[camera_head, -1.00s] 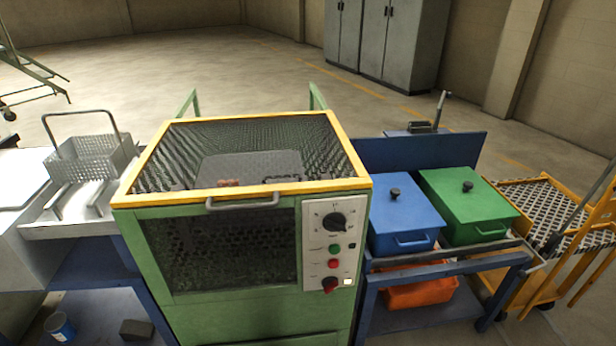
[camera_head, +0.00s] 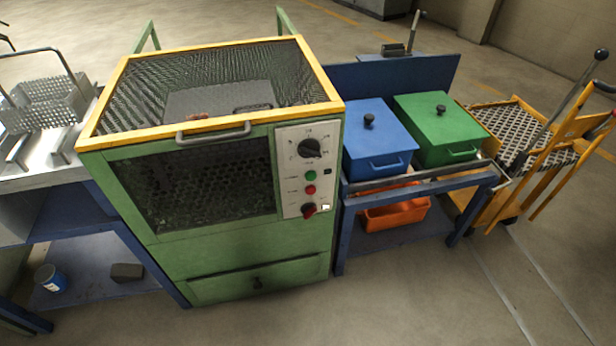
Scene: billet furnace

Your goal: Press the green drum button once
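The green drum button (camera_head: 311,175) is a small round green button on the pale control panel (camera_head: 296,211) at the right of the green furnace's front. A red button (camera_head: 310,190) sits just below it. The green furnace (camera_head: 200,262) has a yellow-framed mesh lid (camera_head: 262,123) with a grey handle. Neither of my grippers is in view, and nothing covers the button.
A blue cart (camera_head: 388,240) right of the furnace carries a blue box (camera_head: 368,130) and a green box (camera_head: 440,125), with an orange bin (camera_head: 395,218) below. A yellow trolley (camera_head: 470,215) stands at the far right. A metal bench with a wire basket (camera_head: 45,100) is at left. Floor in front is clear.

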